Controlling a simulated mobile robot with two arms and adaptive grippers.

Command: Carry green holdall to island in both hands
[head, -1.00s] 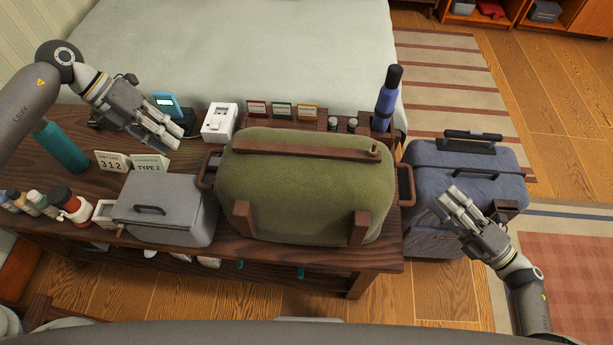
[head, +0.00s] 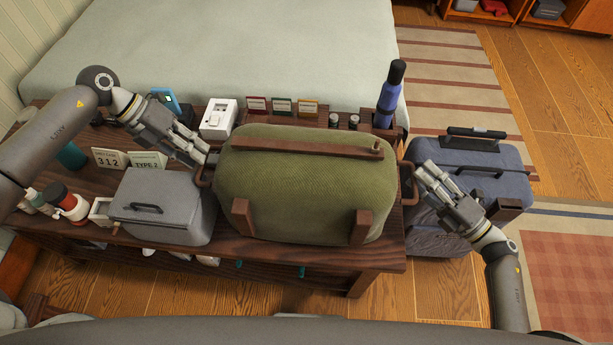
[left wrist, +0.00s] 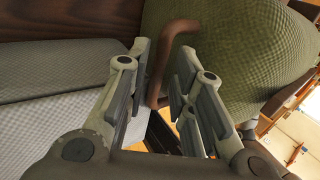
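The green holdall (head: 300,190) sits upright on a dark wooden bench, with a brown top strip and a brown loop handle at each end. My left gripper (head: 203,158) is at its left loop handle (head: 203,172). In the left wrist view, the left gripper's open fingers (left wrist: 162,85) stand on either side of that handle (left wrist: 165,55), with gaps. My right gripper (head: 418,172) is at the right loop handle (head: 408,190); its fingers look apart, and their contact with the handle is unclear. I cannot make out which furniture is the island.
A grey case (head: 162,208) stands close left of the holdall, below my left gripper. A blue suitcase (head: 485,160) stands right of the bench (head: 330,255). A tall blue bottle (head: 389,95), small cards and a white box (head: 218,118) line the back. A bed (head: 220,50) lies behind.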

